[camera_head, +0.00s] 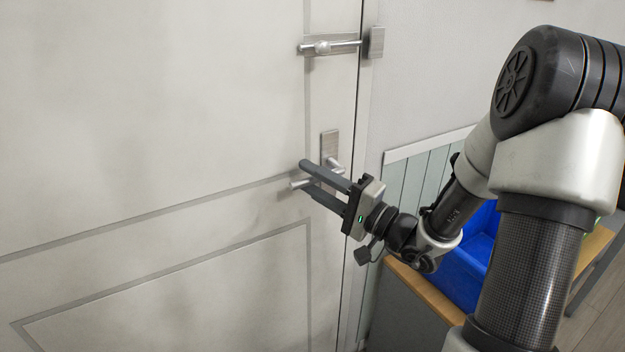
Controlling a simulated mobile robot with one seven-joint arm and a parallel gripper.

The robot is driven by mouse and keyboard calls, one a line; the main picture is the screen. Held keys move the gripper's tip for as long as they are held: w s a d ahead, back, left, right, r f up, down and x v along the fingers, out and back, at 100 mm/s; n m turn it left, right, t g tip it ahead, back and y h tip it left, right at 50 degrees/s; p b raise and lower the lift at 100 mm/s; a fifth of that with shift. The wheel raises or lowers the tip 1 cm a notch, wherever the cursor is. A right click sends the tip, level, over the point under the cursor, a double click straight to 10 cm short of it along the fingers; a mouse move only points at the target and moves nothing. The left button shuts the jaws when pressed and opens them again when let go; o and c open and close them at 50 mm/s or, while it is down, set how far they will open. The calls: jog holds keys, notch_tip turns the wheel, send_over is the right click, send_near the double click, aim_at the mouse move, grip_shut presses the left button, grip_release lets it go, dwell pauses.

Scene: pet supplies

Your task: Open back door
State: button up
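The back door (160,120) is a pale panelled door that fills the left of the view; it looks shut against its frame. Its metal lever handle (299,184) juts left from a rectangular plate (330,144) near the door's right edge. My gripper (306,176) reaches in from the right at the handle. Its two dark fingers are apart, one above and one below the lever, with the lever's end showing between them. The fingers partly hide the lever, and I cannot tell whether they touch it. A slide bolt (330,46) sits higher on the door, its bar reaching the catch on the frame.
Right of the door frame, a blue bin (470,270) stands on a wooden-topped cabinet (425,291), close below my arm. Pale green wall panelling (405,180) is behind it. Some floor shows at the lower right.

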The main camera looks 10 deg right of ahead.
grip_shut()
jog(key=shift+f, duration=0.1)
jog(key=f+n+b, duration=0.1)
jog(key=b, duration=0.1)
jog(key=shift+f+n+b, duration=0.1)
jog(key=shift+n+b, duration=0.2)
jog(key=shift+b, duration=0.1)
jog(key=shift+w+d+f+n+g+h+b, duration=0.1)
jog(key=shift+d+f+n+g+h+b, duration=0.3)
jog(key=shift+n+b, duration=0.5)
jog(key=shift+w+d+f+n+g+h+b, duration=0.2)
jog(key=shift+f+n+g+b, duration=0.25)
jog(key=shift+f+n+b, duration=0.45)
jog(key=shift+s+d+f+n+g+h+b, duration=0.15)
jog(key=shift+f+n+g+h+b, duration=0.3)
jog(key=shift+n, duration=0.65)
jog(key=shift+w+r, duration=0.1)
